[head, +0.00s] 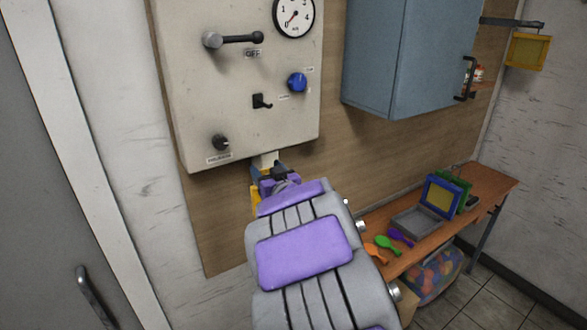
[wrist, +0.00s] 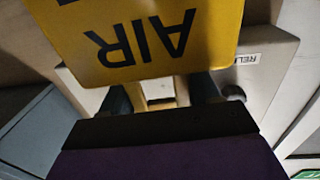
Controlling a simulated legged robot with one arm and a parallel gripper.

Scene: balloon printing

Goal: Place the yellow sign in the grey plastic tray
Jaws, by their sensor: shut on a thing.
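The yellow sign (wrist: 150,35) fills the top of the wrist view, with the word AIR upside down. In the head view only a narrow yellow strip of it (head: 256,201) shows beside my wrist, below the control panel; my arm hides the rest. My gripper (head: 268,168) is at the panel's lower edge, shut on the sign; the exact grip point is hard to see. The grey plastic tray (head: 404,223) lies on the wooden bench at the right, well away from my gripper.
The control panel (head: 190,90) has a lever, gauge and knobs. A blue cabinet (head: 400,60) hangs right of it. A door (head: 40,200) is at left.

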